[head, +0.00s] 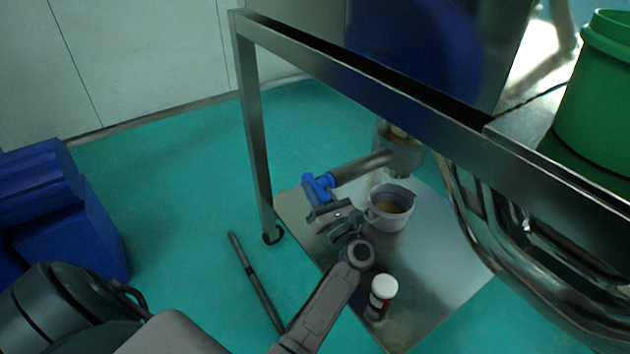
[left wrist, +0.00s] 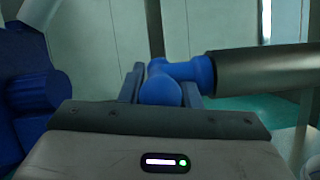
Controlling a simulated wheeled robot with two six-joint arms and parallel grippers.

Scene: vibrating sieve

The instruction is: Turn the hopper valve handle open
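The blue hopper valve handle (head: 318,187) sits at the left end of a horizontal steel pipe (head: 362,166) under the frame. In the left wrist view the blue handle (left wrist: 160,88) lies between the two fingers and fills the gap. My left gripper (head: 326,208) reaches up to it from below in the head view. Its fingers (left wrist: 161,86) are partly closed, one on each side of the handle, and seem to touch it. The finger tips are partly hidden by the handle and the gripper body. My right gripper is in neither view.
A white bucket (head: 388,222) with brownish contents stands below the pipe outlet on the steel lower shelf (head: 440,245). A white-capped bottle (head: 381,297) stands nearer. The steel frame leg (head: 254,130) is behind the handle. A green bin (head: 600,95) is at upper right.

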